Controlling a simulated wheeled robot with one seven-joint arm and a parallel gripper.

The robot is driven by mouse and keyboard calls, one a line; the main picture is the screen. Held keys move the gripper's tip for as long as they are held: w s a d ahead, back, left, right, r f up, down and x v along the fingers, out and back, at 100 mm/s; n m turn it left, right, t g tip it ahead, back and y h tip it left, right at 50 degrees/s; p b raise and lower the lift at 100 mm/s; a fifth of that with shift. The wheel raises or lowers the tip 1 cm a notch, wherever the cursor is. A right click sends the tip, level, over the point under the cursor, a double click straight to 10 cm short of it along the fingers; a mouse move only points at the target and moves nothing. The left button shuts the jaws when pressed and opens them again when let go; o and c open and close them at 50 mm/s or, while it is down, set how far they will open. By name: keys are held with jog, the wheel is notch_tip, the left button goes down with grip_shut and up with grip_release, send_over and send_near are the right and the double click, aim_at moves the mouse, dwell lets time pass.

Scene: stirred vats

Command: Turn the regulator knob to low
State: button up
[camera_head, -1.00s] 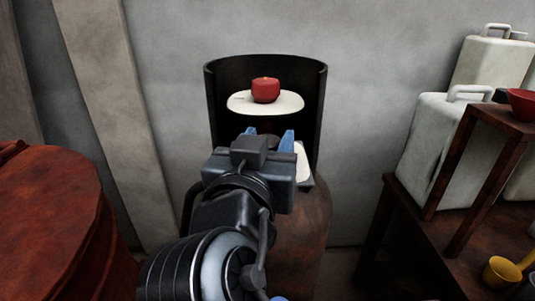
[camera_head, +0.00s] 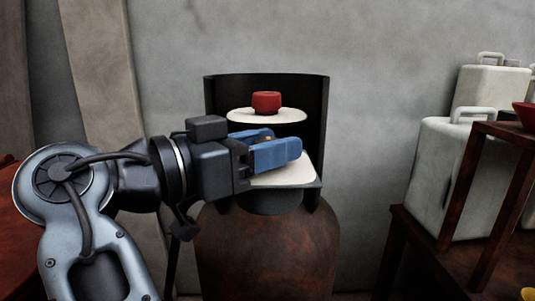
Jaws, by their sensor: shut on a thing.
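My gripper (camera_head: 284,143) reaches in from the left, above the lower pale plate (camera_head: 302,172) at the front of the dark, open-fronted collar. Its blue fingers are shut on a small part, which I take to be the regulator knob. Only a small orange-brown bit (camera_head: 267,139) shows between the fingers. The rest of it is hidden, so I cannot read its setting. A red knob (camera_head: 267,102) sits on the upper pale round plate (camera_head: 240,116) behind and above, clear of the fingers.
The dark collar (camera_head: 318,110) rises behind and beside the plates on a rusty brown cylinder (camera_head: 268,250). Pale canisters (camera_head: 445,175) and a dark wooden stand (camera_head: 480,190) are at the right. Bare wall lies between them and the cylinder.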

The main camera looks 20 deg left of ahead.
aim_at(268, 140)
jog(key=shift+f, duration=0.1)
dwell(0.4)
jog(key=o, duration=1)
jog(key=shift+c, duration=0.2)
jog(key=shift+r, duration=0.6)
notch_tip(268, 140, up, 3)
jog(key=d+r, duration=0.7)
jog(key=d, duration=0.4)
jog(key=shift+s+d, duration=0.35)
jog(key=shift+s, duration=0.1)
jog(key=shift+f, duration=0.1)
